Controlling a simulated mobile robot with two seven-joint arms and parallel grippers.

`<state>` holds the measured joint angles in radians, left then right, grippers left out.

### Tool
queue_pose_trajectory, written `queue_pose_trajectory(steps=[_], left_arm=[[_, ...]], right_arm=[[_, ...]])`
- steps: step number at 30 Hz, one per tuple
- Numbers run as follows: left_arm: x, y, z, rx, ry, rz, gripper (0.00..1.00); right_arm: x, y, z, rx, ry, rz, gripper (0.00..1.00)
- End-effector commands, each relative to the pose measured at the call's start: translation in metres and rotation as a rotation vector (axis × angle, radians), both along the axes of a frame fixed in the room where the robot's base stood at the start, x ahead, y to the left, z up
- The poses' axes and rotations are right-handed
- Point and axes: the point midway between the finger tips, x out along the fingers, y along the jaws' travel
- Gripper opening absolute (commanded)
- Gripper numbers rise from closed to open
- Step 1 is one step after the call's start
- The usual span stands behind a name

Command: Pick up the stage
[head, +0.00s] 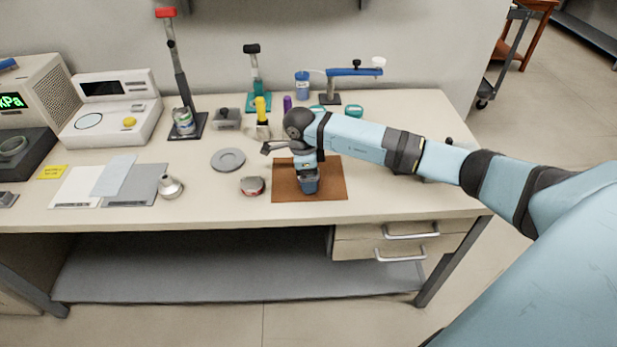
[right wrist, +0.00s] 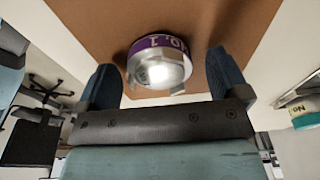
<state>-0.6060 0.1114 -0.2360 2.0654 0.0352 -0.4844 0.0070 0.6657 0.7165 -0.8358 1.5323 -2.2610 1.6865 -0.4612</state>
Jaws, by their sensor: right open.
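A round metal stage with a purple band and white lettering (right wrist: 160,68) sits on the brown mat (head: 330,182). My right gripper (right wrist: 162,72) is open above the mat, with one dark blue finger on each side of the stage. I cannot tell whether either finger touches it. In the head view my right gripper (head: 309,184) points down over the mat and hides the stage. A red-banded metal stage (head: 252,186) stands just left of the mat. My left gripper is not in view.
A grey disc (head: 228,160) and a metal cone (head: 171,187) lie to the left. Teal-banded pieces (head: 354,111), a yellow-handled brush (head: 261,112) and a blue-armed stand (head: 352,72) are behind. The table front right of the mat is clear.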

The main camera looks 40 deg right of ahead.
Motion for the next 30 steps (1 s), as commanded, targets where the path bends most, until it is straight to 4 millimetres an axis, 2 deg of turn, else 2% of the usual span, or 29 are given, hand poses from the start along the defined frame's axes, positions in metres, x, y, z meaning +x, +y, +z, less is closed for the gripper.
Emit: queue_pose_trajectory(steps=[1, 6, 8, 20, 26, 30], left_arm=[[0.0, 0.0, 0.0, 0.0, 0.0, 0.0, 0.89], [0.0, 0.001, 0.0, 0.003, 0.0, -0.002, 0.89], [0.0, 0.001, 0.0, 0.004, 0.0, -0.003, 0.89], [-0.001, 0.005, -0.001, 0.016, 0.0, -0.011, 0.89], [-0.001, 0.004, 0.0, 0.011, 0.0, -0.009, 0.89], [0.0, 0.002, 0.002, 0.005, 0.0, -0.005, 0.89]], right_arm=[[0.0, 0.0, 0.0, 0.0, 0.0, 0.0, 0.86], [0.0, 0.0, 0.0, 0.0, 0.0, 0.0, 0.47], [0.0, 0.0, 0.0, 0.001, 0.001, 0.0, 0.36], [0.0, 0.0, 0.008, 0.001, -0.001, 0.0, 0.36], [0.001, 0.0, 0.037, 0.0, -0.004, 0.0, 0.36], [0.001, 0.0, 0.074, 0.0, -0.006, 0.002, 0.36]])
